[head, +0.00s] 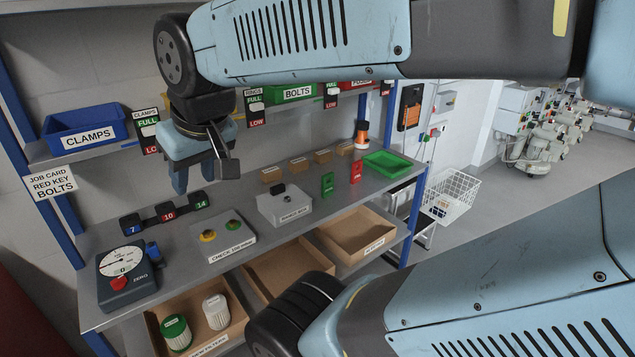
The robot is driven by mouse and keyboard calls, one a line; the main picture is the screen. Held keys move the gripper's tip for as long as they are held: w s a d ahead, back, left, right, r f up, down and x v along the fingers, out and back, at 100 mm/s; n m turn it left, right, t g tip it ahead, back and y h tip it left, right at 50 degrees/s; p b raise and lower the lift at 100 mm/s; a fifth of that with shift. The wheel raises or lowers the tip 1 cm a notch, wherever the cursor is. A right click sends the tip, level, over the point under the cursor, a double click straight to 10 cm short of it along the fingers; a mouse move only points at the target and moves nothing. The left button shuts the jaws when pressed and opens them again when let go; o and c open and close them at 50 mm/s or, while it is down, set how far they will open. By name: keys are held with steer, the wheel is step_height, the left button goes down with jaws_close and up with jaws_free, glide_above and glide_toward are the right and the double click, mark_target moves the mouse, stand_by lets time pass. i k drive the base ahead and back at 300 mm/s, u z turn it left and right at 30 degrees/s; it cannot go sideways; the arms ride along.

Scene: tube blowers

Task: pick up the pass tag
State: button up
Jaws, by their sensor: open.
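Two small upright-looking tags lie on the grey bench to the right of centre: a green tag (327,184) and a red tag (356,171). Their lettering is too small to read; the green one may be the pass tag, but I cannot confirm it. My gripper (203,178) is open and empty, pointing down above the bench at the left, well left of both tags. No part of it touches them.
Several cardboard blocks line the back. A dial gauge (123,275) is at left.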

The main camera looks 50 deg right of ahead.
mark_target(327, 188)
steer(key=u, duration=1.75)
steer(key=i, duration=0.1)
steer(key=z, duration=3.1)
steer(key=k, duration=0.9)
steer(key=z, duration=0.2)
steer(key=i, duration=0.9)
steer(key=u, duration=0.1)
